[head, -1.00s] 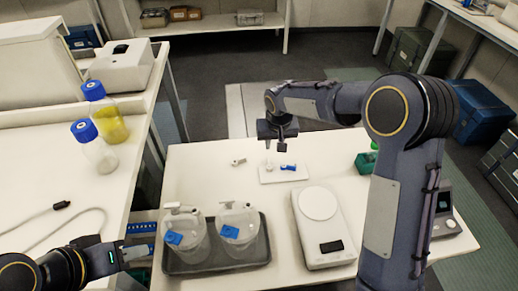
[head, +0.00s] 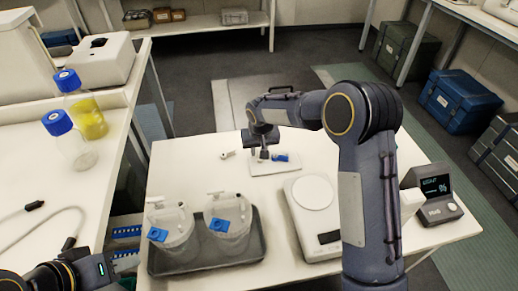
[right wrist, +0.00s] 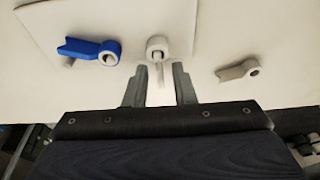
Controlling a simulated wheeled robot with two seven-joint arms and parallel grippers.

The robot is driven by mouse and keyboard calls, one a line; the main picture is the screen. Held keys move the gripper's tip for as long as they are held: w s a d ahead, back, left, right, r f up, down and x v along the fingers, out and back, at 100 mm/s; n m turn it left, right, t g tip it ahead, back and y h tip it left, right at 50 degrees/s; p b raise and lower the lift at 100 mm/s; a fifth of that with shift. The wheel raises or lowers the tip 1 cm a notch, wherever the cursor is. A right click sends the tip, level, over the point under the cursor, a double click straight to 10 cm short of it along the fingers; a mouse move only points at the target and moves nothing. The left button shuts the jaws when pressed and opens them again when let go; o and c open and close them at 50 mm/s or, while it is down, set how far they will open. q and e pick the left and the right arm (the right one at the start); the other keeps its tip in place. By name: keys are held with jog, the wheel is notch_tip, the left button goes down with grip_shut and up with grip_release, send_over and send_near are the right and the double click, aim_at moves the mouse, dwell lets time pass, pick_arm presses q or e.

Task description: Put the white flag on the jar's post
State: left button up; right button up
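A white flag (right wrist: 157,47) with a round ringed end lies on a white board (head: 292,168), and its pale tail points towards my right gripper. My right gripper (right wrist: 159,70) is open, with one finger on each side of the tail; it is low over the board in the head view (head: 263,155). A blue flag (right wrist: 88,48) lies on the same board, to the left in the wrist view. Two clear jars (head: 170,235) (head: 229,222) with white tops and blue labels stand in a dark tray (head: 205,265). My left gripper (head: 122,262) is at lower left, its fingers unclear.
A greyish flag (right wrist: 238,70) lies on the table off the board. A balance (head: 312,195) stands right of the board, and a small display unit (head: 435,192) is further right. Two blue-capped bottles (head: 72,140) (head: 82,105) and a cable (head: 35,215) are on the left bench.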

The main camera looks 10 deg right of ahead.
jog(key=shift+c, duration=0.2)
grip_shut()
jog(key=shift+r, duration=0.2)
jog(key=shift+w+p+v, duration=0.25)
jog(key=shift+p+v, duration=0.5)
jog(key=shift+v, duration=0.25)
jog(key=shift+w+p+v, duration=0.25)
jog(key=shift+p+v, duration=0.45)
jog(key=shift+v, duration=0.35)
jog(key=shift+s+r, duration=0.1)
jog(key=shift+r, duration=0.05)
